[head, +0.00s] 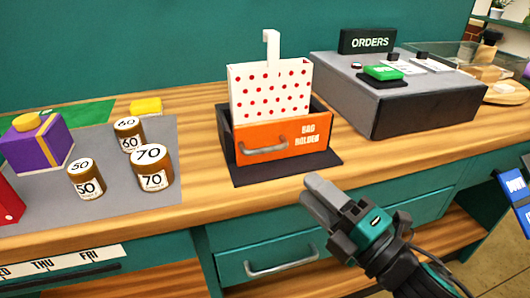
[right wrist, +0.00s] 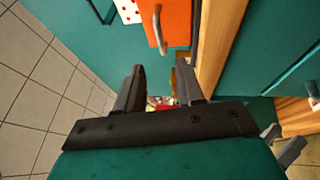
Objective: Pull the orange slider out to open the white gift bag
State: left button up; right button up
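The white gift bag with red dots (head: 270,92) stands upright in a dark bag holder (head: 226,135) on the counter. The holder's orange slider (head: 285,138), lettered "BAG HOLDER", forms its front and has a grey bar handle (head: 262,149). The slider sits against the holder, and the bag looks flat. In the right wrist view the orange slider (right wrist: 178,20), its handle (right wrist: 158,30) and a corner of the bag (right wrist: 128,10) show at the top. My right gripper (head: 312,192) is open and empty, in front of and below the holder, apart from the handle.
Weights marked 50 (head: 86,178), 60 (head: 129,134) and 70 (head: 152,168) stand on a grey mat left of the holder, by a purple gift box (head: 36,146). The orders console (head: 420,105) stands right. A teal drawer (head: 268,252) lies below the counter edge.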

aim_at(283, 138)
jog(key=x, duration=1.1)
jog(key=shift+w, duration=0.15)
jog(key=shift+c, duration=0.2)
grip_shut()
